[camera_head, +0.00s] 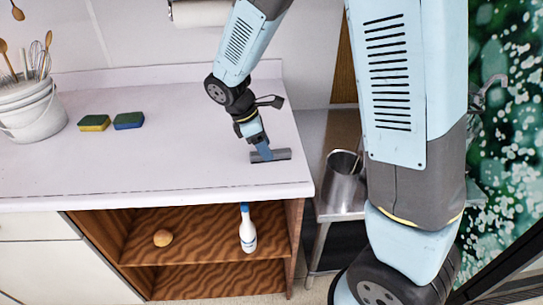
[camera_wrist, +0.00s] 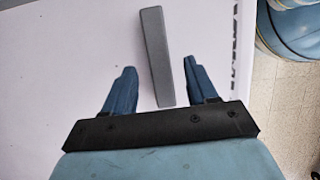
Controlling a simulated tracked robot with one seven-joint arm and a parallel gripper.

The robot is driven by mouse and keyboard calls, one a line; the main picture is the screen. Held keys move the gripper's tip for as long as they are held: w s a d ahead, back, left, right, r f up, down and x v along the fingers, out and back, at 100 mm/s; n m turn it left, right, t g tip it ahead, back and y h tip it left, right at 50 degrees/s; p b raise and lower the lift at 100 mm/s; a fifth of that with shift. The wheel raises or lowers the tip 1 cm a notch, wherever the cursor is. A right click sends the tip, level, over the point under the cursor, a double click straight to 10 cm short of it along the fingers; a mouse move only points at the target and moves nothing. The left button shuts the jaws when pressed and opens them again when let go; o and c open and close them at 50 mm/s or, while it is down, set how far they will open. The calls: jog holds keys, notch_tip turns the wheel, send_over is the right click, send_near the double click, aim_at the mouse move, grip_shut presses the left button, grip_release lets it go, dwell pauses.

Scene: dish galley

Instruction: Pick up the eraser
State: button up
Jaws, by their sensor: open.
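The eraser, a plain grey bar (camera_head: 282,155), lies flat on the white counter near its right front corner. In the wrist view the grey bar (camera_wrist: 154,45) runs lengthwise between my two blue fingers, with clear gaps on both sides. My gripper (camera_head: 263,152) points down at the bar in the head view, and the fingers partly cover the bar's middle. My gripper is open in the wrist view (camera_wrist: 159,66) and holds nothing. I cannot tell how high the fingertips are above the counter.
Two sponges (camera_head: 95,123) (camera_head: 129,120) and a white bucket of utensils (camera_head: 35,112) stand on the counter's left. The counter (camera_head: 150,165) between is clear. A metal container (camera_head: 341,180) stands right.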

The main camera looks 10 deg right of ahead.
jog(key=shift+x, duration=1.1)
jog(key=shift+c, duration=0.4)
grip_shut()
